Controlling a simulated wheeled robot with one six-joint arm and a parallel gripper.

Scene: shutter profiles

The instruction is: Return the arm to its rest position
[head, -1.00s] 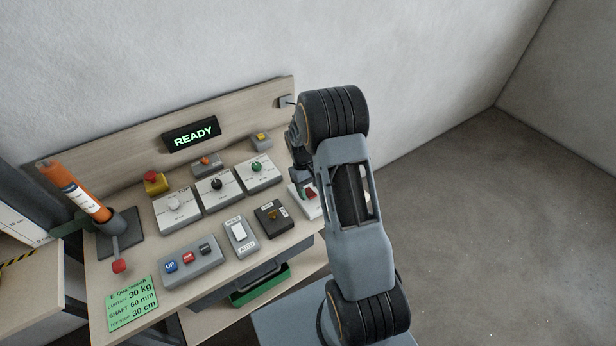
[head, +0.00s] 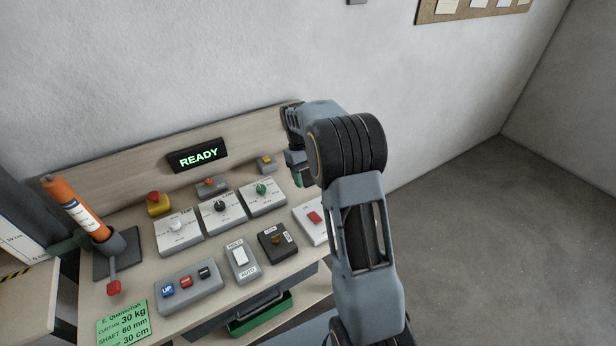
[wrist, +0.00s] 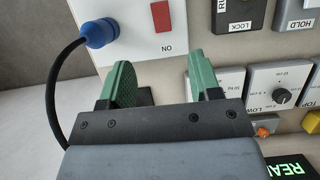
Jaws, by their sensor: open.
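My gripper (wrist: 158,92) shows in the wrist view with its two green fingers apart and nothing between them. In that view a white switch box (wrist: 130,22) with a red rocker (wrist: 161,17) lies beyond the fingertips, apart from them. In the head view my arm rises at the right of the bench and bends over its right end. Only a little of my gripper (head: 299,176) shows there, mostly hidden behind the arm. The same white box (head: 308,228) with its red rocker stands at the bench's right end.
The bench holds a lit READY display (head: 199,157), dial boxes (head: 222,215), a button box (head: 188,290), a HOLD/AUTO switch (head: 240,259) and an orange tube (head: 75,207) in a holder. A blue plug (wrist: 98,33) with a black cable sits near my gripper. Open floor lies right.

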